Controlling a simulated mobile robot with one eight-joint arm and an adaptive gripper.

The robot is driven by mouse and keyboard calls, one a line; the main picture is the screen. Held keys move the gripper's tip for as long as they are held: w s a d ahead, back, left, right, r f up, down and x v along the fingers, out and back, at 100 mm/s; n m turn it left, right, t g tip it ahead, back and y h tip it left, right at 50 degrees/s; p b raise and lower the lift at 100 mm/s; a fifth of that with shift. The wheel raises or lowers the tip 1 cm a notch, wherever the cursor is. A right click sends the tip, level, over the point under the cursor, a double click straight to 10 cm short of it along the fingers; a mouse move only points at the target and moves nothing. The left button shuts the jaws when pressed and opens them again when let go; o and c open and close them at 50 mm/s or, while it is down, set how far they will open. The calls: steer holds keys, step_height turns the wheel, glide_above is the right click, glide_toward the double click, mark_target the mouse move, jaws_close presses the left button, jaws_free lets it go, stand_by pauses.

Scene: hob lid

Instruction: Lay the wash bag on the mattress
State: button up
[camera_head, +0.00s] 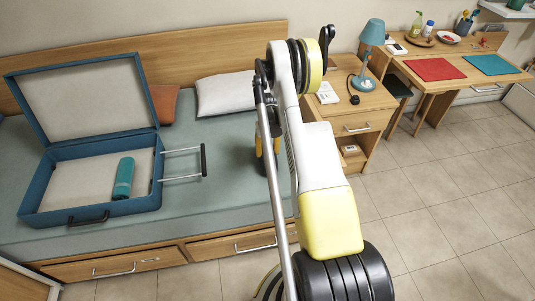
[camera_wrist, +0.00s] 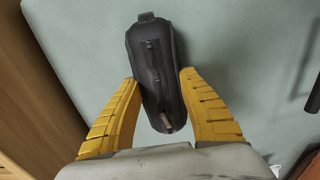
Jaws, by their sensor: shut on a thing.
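The wash bag (camera_wrist: 156,70) is a dark grey, rounded, elongated bag with a zip and a loop at its far end. In the wrist view it lies between the two yellow fingers of my gripper (camera_wrist: 157,108), which is shut on it near its closer end. The mattress (camera_head: 228,150) is grey-green and spreads below the bag in the wrist view (camera_wrist: 235,45). In the head view my gripper (camera_head: 267,148) points down over the right part of the mattress, partly behind my arm.
An open blue suitcase (camera_head: 48,170) with a teal rolled item (camera_head: 124,178) inside lies on the left of the mattress, its pull handle (camera_head: 204,160) extended rightwards. A white pillow (camera_head: 225,94) and a brown cushion (camera_head: 165,103) are at the back. A nightstand (camera_head: 368,125) stands right.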

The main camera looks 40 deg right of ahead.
steer(key=shift+r, duration=0.1)
steer(key=o, duration=1.3)
